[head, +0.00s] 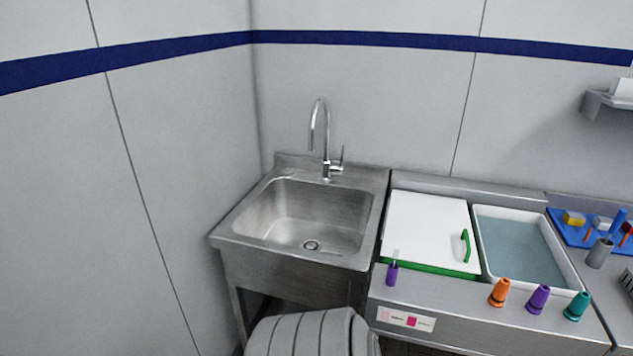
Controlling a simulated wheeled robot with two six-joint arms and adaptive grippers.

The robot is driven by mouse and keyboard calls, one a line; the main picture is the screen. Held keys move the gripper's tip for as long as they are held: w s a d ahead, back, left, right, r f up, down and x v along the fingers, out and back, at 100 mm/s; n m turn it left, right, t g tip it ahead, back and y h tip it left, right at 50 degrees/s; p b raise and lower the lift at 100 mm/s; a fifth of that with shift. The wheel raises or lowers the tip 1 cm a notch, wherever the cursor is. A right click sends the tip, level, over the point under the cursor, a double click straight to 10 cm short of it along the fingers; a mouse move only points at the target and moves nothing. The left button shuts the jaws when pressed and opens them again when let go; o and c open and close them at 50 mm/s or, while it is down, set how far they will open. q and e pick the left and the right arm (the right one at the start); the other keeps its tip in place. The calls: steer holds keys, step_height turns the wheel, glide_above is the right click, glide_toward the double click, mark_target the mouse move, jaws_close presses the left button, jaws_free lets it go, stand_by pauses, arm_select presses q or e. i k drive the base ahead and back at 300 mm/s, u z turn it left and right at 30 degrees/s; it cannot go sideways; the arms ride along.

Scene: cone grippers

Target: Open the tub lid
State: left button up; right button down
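A flat white lid (425,225) with a green handle (465,246) near its right edge lies over a tub on the steel counter. It looks shut. A green rim (430,267) shows along its front edge. To its right stands a white-walled tub (481,262) with no cover, holding bluish, clear liquid (520,245). Neither of my grippers is in view, and nothing is seen touching the lid or its handle.
A steel sink (290,247) with a tall tap (327,140) stands left of the lid. Purple (391,273), orange (499,292), purple (538,299) and teal (577,306) cone-shaped pieces stand along the counter's front. A blue tray (569,234) with small parts and a grey cylinder (599,253) are at right.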

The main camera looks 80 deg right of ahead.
mark_target(430, 231)
steer(key=u, duration=0.05)
steer(key=k, duration=1.75)
steer(key=z, duration=0.65)
